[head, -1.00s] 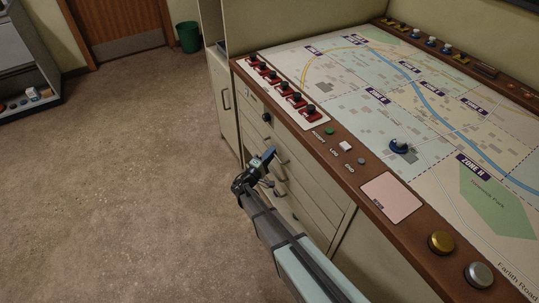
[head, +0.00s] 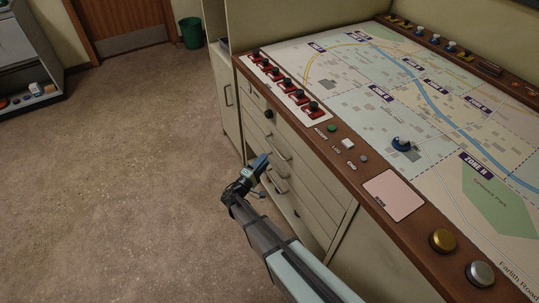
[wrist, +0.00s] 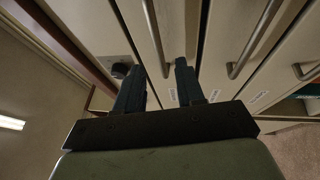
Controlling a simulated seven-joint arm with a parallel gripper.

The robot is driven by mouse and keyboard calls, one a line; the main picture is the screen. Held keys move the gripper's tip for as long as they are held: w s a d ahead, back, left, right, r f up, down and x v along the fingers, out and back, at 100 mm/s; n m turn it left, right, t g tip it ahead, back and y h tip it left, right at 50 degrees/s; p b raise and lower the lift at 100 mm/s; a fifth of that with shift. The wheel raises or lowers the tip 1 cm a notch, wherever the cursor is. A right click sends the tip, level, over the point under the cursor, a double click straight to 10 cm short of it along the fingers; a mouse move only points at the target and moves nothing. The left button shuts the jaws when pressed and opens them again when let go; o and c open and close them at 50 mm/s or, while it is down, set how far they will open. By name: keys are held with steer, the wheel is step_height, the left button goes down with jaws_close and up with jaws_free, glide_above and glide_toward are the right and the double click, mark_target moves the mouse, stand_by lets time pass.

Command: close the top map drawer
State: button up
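The top map drawer (head: 301,150) is the upper wide front in the cream drawer stack under the map console. Its bar handle (head: 280,152) faces the room. In the wrist view, this handle (wrist: 153,35) runs between my fingertips in the picture; I cannot tell whether they touch it. A dark gap beside this front in the wrist view suggests it stands out from the one below, but how far is unclear. My gripper (head: 260,175) is in front of the drawers, its fingers (wrist: 160,67) apart with nothing held.
Lower drawers with similar handles (wrist: 256,38) lie below. A dark round knob (wrist: 122,70) is beside the top drawer, close to one finger. The console's wooden edge (head: 318,146) overhangs the fronts. The carpet (head: 140,190) to the left is clear.

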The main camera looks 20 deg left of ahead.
steer(key=v, duration=0.6)
steer(key=shift+s, duration=0.3)
steer(key=shift+a, duration=0.1)
steer(key=s+d+f+m+g+y, duration=0.1)
steer(key=s+d+f+g, duration=0.7)
steer(key=s, duration=0.2)
steer(key=s+d+f+m+g, duration=0.1)
steer(key=s+d+f+g, duration=0.7)
steer(key=s+f, duration=0.15)
steer(key=s+d+m+g+y, duration=0.3)
steer(key=s+d+m, duration=0.3)
steer(key=s+d, duration=0.3)
steer(key=s+d+m+g+y, duration=0.3)
steer(key=s+d+m+g, duration=0.3)
steer(key=d, duration=1.1)
steer(key=shift+s+d, duration=0.4)
steer(key=shift+s, duration=1.75)
steer(key=shift+f, duration=0.1)
